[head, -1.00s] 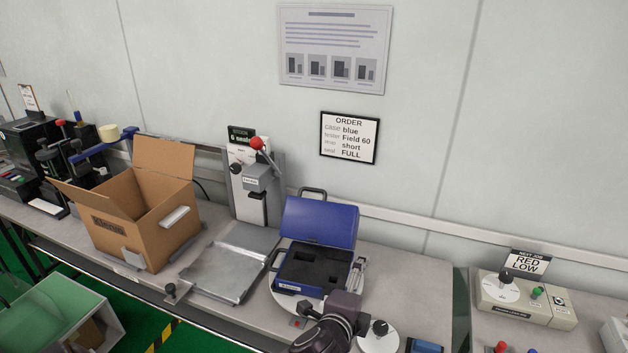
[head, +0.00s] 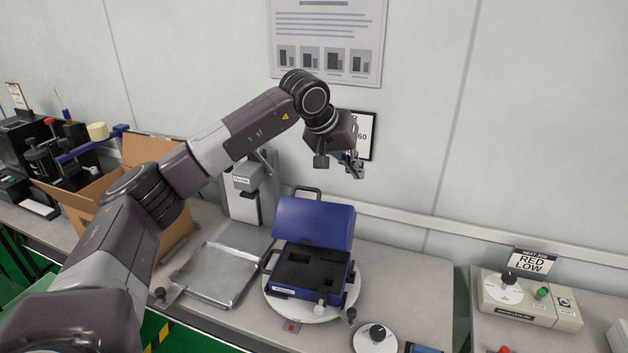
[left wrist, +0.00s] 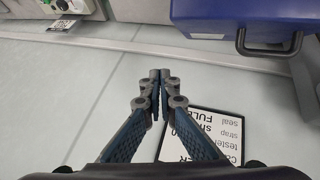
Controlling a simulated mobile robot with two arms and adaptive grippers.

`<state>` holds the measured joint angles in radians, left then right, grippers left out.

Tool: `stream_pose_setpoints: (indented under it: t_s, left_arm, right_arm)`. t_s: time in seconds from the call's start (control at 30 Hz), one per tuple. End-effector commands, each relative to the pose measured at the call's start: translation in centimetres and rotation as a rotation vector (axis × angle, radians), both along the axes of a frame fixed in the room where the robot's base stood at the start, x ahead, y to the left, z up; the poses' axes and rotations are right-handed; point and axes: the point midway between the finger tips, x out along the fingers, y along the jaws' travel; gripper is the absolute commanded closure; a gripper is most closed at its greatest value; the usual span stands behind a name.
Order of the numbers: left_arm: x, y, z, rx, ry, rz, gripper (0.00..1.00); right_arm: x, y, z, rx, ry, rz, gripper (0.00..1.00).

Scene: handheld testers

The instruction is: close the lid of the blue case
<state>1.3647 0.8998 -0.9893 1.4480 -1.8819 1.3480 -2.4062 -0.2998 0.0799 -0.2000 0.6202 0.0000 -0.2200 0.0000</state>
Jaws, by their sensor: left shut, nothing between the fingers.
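The blue case (head: 292,291) sits on a white round turntable (head: 345,303) on the bench. Its lid (head: 313,223) stands open, tilted back towards the wall, with a handle at its top edge. The black foam inside (head: 308,268) shows cut-outs. My left gripper (head: 358,174) is shut and empty, in the air above and behind the lid, near the wall. In the left wrist view the shut fingertips (left wrist: 158,75) point towards the wall and part of the blue lid (left wrist: 215,12) shows at the top right, apart from them. My right gripper is not in view.
A metal tray (head: 213,274) and a press (head: 245,200) stand left of the case. An open cardboard box (head: 180,229) is partly behind my arm. A dial (head: 375,340) lies to the right. The bench right of the turntable (head: 410,285) is clear.

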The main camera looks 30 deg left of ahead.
Motion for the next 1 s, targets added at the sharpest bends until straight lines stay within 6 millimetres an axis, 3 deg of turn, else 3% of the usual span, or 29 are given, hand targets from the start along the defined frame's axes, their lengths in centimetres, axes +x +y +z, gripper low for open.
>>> stream_pose_setpoints:
  t_s: [0.03, 0.1, 0.23, 0.47, 0.87, 1.0]
  left_arm:
    - [-0.4, 3.5, 1.3, 0.095, 0.007, 0.02, 1.0]
    - [-1.1, 7.1, 2.2, 0.199, 0.033, 0.035, 1.0]
    - [-2.1, 10.6, 3.2, 0.292, 0.064, 0.052, 1.0]
    - [-1.3, 11.3, 1.5, 0.307, 0.076, 0.053, 1.0]
    - [2.8, 12.0, -5.2, 0.304, 0.075, 0.051, 1.0]
    - [1.4, 11.9, -5.4, 0.306, 0.07, 0.05, 1.0]
  right_arm:
    - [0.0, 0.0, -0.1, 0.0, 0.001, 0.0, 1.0]
    - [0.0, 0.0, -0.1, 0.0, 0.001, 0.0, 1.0]
    - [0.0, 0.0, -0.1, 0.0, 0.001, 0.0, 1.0]
    - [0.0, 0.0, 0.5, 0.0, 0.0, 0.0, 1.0]
    - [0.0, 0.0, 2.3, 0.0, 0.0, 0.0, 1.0]
    - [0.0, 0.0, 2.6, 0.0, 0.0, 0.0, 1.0]
